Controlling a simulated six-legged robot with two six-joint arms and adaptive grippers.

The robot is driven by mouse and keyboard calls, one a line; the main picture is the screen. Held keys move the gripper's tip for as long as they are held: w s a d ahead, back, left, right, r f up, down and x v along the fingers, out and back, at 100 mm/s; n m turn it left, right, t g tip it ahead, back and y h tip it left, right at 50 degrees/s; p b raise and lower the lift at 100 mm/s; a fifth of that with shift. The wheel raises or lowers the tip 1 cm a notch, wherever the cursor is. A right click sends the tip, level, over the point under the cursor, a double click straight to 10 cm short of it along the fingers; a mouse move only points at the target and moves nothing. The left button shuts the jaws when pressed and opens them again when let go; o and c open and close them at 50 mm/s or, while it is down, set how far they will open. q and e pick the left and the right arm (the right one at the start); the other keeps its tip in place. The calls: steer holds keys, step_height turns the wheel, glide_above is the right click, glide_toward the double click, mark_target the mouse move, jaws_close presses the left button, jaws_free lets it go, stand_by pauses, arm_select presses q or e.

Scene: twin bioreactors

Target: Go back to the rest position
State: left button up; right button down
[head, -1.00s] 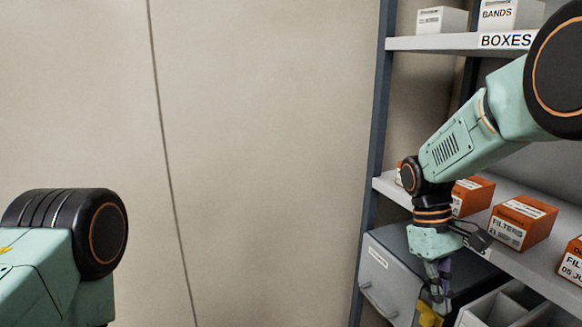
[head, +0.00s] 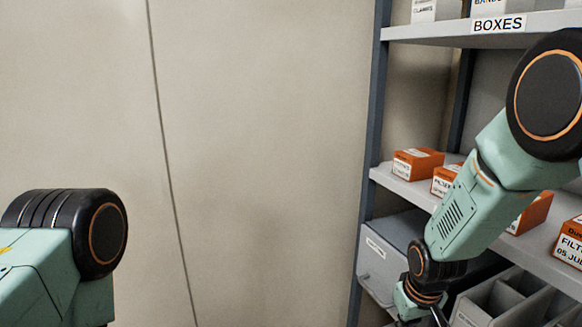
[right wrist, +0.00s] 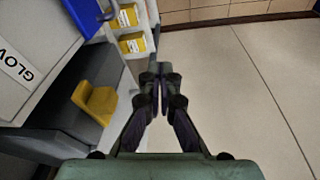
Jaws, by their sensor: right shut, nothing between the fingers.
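My right arm (head: 455,212) reaches down in front of the shelf rack in the head view, and its gripper is out of that picture below. In the right wrist view my right gripper (right wrist: 160,78) is shut, fingertips together with nothing between them. It points over open floor beside the rack, apart from the things on it. My left arm (head: 70,250) shows only as a thick link at the lower left of the head view; its gripper is out of the picture.
The rack's middle shelf (head: 399,186) bears several orange boxes, one here (head: 418,163). A grey drawer unit (head: 378,262) stands below. In the right wrist view, a yellow piece (right wrist: 95,102) lies left of the gripper, and yellow boxes (right wrist: 132,42) stand beyond. Floor (right wrist: 235,90) is clear at right.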

steer(key=s+f+m+b, duration=0.2)
steer(key=s+f+b, duration=0.7)
steer(key=f, duration=0.9)
arm_select(q)
step_height(320, 180, down, 18)
steer(key=b, duration=0.8)
steer(key=shift+w, duration=0.15)
arm_select(e)
steer(key=s+f+g, duration=0.1)
steer(key=s+f, duration=0.6)
steer(key=s, duration=0.5)
steer(key=s+f+g, duration=0.1)
steer(key=s+f, duration=0.6)
steer(key=s, duration=0.5)
steer(key=shift+s+a+f+m+g, duration=0.3)
steer(key=shift+s+f, duration=0.05)
steer(key=shift+s, duration=0.05)
arm_select(q)
steer(key=shift+a+f, duration=0.1)
steer(key=shift+f, duration=0.05)
arm_select(e)
steer(key=shift+w, duration=0.1)
